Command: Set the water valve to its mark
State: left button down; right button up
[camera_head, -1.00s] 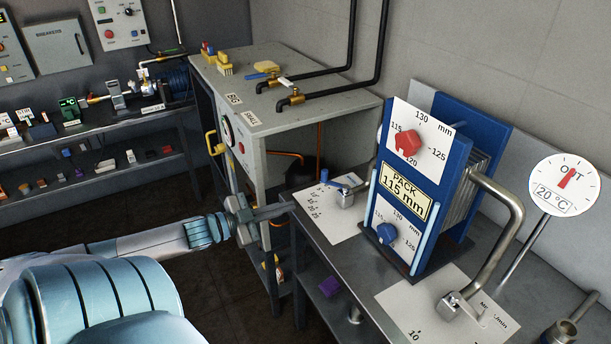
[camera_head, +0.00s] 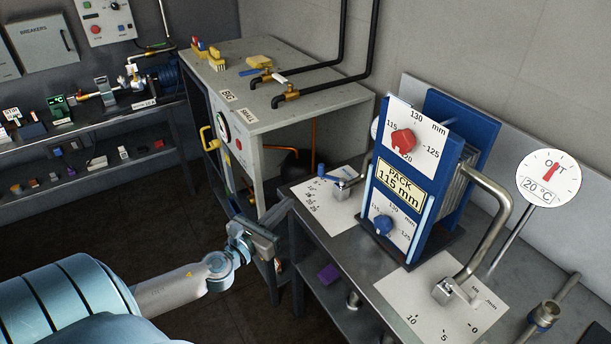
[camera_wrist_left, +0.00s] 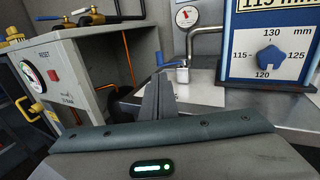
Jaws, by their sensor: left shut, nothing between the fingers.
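The valve with a blue lever (camera_head: 338,178), which I take for the water valve, stands on a white scale plate (camera_head: 322,208) on the steel bench, left of the blue plate pack. The plate's figures are too small to read surely. Its blue lever also shows in the left wrist view (camera_wrist_left: 166,66), above and just beyond my fingertips. My left gripper (camera_head: 285,212) is shut and empty, in front of the bench's left edge, apart from the valve. Its closed fingers (camera_wrist_left: 160,88) point toward the valve in the left wrist view. My right gripper is not in view.
The plate pack (camera_head: 430,180) has a red knob and a blue knob. A second valve (camera_head: 447,291) with a bent pipe stands on another scale plate at the right. A grey cabinet (camera_head: 260,160) is beside my gripper. A dial (camera_head: 548,177) stands behind.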

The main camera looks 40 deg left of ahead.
pick_arm(q)
jog(key=shift+w+r, duration=0.1)
jog(key=shift+w, duration=0.05)
dwell(0.3)
jog(key=p, duration=0.4)
send_near(320, 171)
jog(key=w, duration=0.5)
jog(key=shift+a+r, duration=0.1)
jog(key=shift+r, duration=0.05)
jog(key=shift+w, duration=0.7)
jog(key=shift+w+a+b, duration=0.3)
jog(key=shift+b, duration=0.05)
jog(key=shift+w+a+b, duration=0.3)
jog(key=shift+w+a, duration=0.1)
jog(key=shift+w, duration=0.25)
jog(key=shift+w+a+b, duration=0.25)
jog(key=shift+w, duration=0.5)
jog(key=shift+w+a+b, duration=0.25)
jog(key=shift+w, duration=0.55)
